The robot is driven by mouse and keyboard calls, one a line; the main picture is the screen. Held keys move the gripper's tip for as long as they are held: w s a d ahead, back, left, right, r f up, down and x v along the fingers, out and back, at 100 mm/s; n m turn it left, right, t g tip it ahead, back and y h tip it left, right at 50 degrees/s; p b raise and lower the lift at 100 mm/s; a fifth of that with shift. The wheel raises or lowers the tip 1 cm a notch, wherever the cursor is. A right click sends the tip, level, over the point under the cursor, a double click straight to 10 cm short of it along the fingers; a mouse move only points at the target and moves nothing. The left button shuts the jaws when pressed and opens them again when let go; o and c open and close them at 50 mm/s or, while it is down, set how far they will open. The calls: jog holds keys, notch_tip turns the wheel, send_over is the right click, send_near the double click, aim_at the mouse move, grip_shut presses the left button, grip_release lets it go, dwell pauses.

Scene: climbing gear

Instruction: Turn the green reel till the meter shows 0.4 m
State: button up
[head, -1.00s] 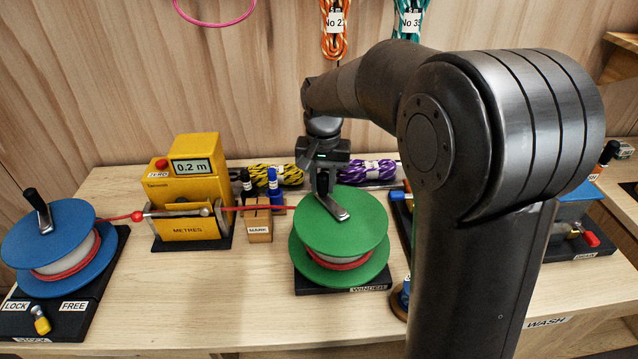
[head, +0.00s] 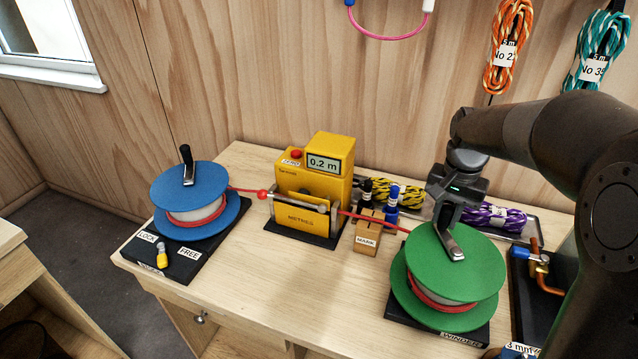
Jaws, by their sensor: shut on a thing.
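The green reel (head: 470,275) sits on a black base marked WINDER at the front right, with red cord wound on its pale core. My gripper (head: 449,222) is above it, shut on the reel's crank handle, which it mostly hides; the metal crank arm (head: 452,246) shows below. The yellow meter (head: 314,187) reads 0.2 m on its display (head: 324,163). Red cord runs from the blue reel (head: 190,196) through the meter's guide to the green reel. A red bead (head: 262,194) is on the cord just left of the meter.
A yellow-tipped lever (head: 162,257) stands between LOCK and FREE on the blue reel's base; I cannot tell its setting. A wooden MARK block (head: 367,237) with pens stands between meter and green reel. Rope bundles (head: 495,216) lie behind. The bench front is clear.

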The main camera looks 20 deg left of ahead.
dwell(0.8)
jog(key=shift+w+d, duration=0.3)
jog(key=shift+d, duration=0.5)
jog(key=d, duration=0.4)
jog(key=shift+s+d, duration=0.15)
jog(key=shift+d, duration=0.1)
jog(key=shift+s+d, duration=0.45)
jog(key=shift+d, duration=0.3)
jog(key=shift+s+d+f, duration=0.1)
jog(key=shift+s+d, duration=0.05)
jog(key=shift+d, duration=0.05)
jog(key=shift+s+d, duration=0.55)
jog(key=shift+s, duration=0.05)
jog(key=shift+s+d, duration=0.3)
jog(key=shift+s, duration=0.25)
dwell(0.8)
